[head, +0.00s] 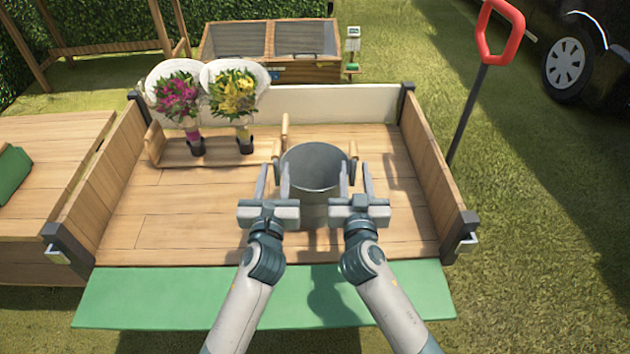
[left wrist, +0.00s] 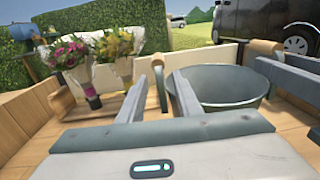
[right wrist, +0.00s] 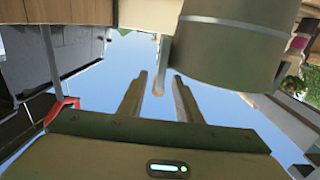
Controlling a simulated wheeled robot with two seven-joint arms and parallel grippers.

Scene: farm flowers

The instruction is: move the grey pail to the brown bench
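The grey pail (head: 314,168) stands upright on the wooden cart bed (head: 190,215), with a handle on each side. My left gripper (head: 273,178) is open at its left side; in the left wrist view the left handle (left wrist: 162,92) shows between the fingers. My right gripper (head: 356,178) is open at its right side; in the right wrist view the right handle (right wrist: 166,65) shows between the fingertips. Contact with the handles cannot be told. A low brown wooden platform (head: 60,130), possibly the bench, stands left of the cart with a green item on it.
A wooden carrier (head: 172,152) with two wrapped bouquets (head: 176,95) (head: 233,93) stands at the bed's back left. Wooden side boards (head: 428,160) and a white back board (head: 340,104) enclose the bed. A green flap (head: 160,295) lies in front; a red-handled shovel (head: 500,35) stands right.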

